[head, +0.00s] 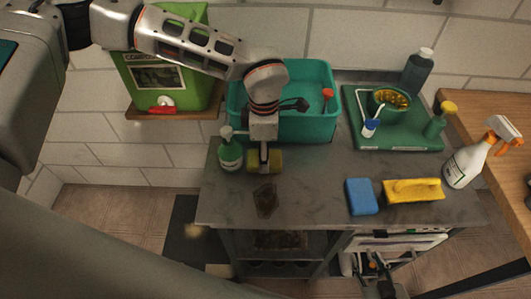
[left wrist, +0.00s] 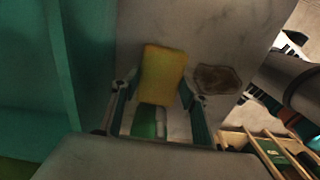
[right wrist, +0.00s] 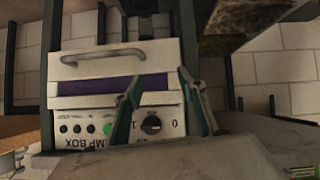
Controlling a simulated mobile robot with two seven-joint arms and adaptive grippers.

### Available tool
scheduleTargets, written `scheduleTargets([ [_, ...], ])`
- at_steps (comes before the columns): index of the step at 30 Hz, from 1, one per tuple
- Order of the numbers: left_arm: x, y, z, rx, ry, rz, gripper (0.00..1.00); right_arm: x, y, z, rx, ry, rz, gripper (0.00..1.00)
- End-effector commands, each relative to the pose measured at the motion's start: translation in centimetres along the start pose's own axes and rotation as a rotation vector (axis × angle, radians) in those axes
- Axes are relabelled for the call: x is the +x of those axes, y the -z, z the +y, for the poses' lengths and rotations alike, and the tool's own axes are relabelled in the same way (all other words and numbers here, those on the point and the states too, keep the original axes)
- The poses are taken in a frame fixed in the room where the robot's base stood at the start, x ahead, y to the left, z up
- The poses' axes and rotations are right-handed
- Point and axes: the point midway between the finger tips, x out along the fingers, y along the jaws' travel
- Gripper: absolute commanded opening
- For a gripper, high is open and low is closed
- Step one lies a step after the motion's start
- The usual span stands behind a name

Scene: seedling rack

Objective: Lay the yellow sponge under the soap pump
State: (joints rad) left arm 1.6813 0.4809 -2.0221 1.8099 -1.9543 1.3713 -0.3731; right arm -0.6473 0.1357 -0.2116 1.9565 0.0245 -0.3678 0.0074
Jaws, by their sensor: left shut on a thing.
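The yellow sponge (head: 277,160) is between the fingers of my left gripper (head: 264,164), low over the grey counter. I cannot tell whether it touches the counter. The soap pump (head: 230,155), a green bottle with a white label and white pump head, stands upright just left of the sponge. In the left wrist view the sponge (left wrist: 163,75) shows between the fingers, with the soap pump (left wrist: 146,121) partly visible below it. My right gripper (head: 374,262) is low in front of the counter, open and empty in the right wrist view (right wrist: 158,85).
A teal basin (head: 303,129) stands behind the left gripper. A blue sponge (head: 362,197) and a yellow brush (head: 414,190) lie front right. A spray bottle (head: 466,165) and a green tray (head: 400,143) are at right.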

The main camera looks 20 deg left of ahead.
Motion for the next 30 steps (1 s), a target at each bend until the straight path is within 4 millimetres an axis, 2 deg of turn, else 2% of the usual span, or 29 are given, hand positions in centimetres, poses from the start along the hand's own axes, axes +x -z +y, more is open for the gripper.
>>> scheduleTargets([
  [3,0.5,0.0,0.0,0.0,0.0,0.0,0.36,0.2,-0.4,-0.1,0.002,0.001,-0.001,0.4],
  [4,0.3,0.0,0.0,0.0,0.0,0.0,0.52,0.2,-0.3,-0.1,0.002,0.001,-0.001,0.4],
  [5,0.3,0.0,0.0,0.0,0.0,0.0,0.6,0.1,-0.3,-0.1,0.002,0.001,-0.002,0.4],
  [19,-0.3,0.0,0.0,0.0,-0.001,0.0,0.61,-0.2,-0.2,0.3,-0.001,-0.005,-0.007,0.4],
  [23,-2.2,-0.1,0.1,0.0,-0.004,-0.003,0.61,0.2,-0.7,0.3,-0.001,-0.006,-0.007,0.4],
  [30,-7.2,-0.1,0.1,0.0,-0.005,-0.002,0.61,0.5,-0.7,-0.1,-0.002,0.001,0.004,0.4],
])
